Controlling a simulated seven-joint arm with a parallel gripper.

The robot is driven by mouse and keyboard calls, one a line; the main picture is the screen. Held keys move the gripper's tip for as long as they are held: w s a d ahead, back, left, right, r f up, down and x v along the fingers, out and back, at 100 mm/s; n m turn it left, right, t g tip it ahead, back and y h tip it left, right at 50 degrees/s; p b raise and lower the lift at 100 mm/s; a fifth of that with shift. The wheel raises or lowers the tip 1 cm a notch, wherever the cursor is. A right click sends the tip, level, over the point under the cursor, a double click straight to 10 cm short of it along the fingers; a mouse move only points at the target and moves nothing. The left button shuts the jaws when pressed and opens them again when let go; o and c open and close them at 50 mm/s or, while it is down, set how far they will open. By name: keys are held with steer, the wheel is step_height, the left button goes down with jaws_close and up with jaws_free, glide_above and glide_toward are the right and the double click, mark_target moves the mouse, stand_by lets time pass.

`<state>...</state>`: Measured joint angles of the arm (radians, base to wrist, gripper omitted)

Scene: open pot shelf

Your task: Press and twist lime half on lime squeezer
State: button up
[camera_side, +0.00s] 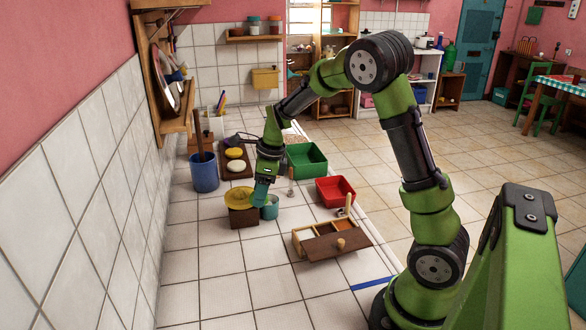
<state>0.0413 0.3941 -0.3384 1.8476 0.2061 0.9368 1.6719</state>
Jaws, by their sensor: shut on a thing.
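My gripper (260,198) points down at the left middle of the work area, at the right edge of a yellow round dish-like thing (237,196). That yellow thing rests on a dark brown block (244,219) and may be the lime squeezer; its shape is too small to be sure. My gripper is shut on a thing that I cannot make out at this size. I cannot pick out a lime half, and whether anything touches the yellow thing is unclear.
A blue bin (204,175) with a dark upright stick stands left. A brown board (222,170) bears round yellow and cream pieces. A green crate (306,172) and a red crate (335,197) are right. A wooden box (318,257) stands in front. The front-left tiles are clear.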

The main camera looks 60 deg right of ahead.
mark_target(241, 189)
steer(key=w+r, duration=0.1)
steer(key=w, duration=0.1)
steer(key=w+d+r, duration=0.1)
steer(key=w, duration=0.1)
steer(key=w+r, duration=0.2)
steer(key=w, duration=0.1)
steer(key=shift+w+d, duration=0.1)
steer(key=shift+d, duration=0.25)
steer(key=shift+a, duration=0.1)
steer(key=shift+f, duration=2.25)
steer(key=shift+f, duration=0.6)
steer(key=o, duration=1.1)
steer(key=shift+c, duration=0.2)
steer(key=shift+r, duration=0.4)
steer(key=c, duration=1.1)
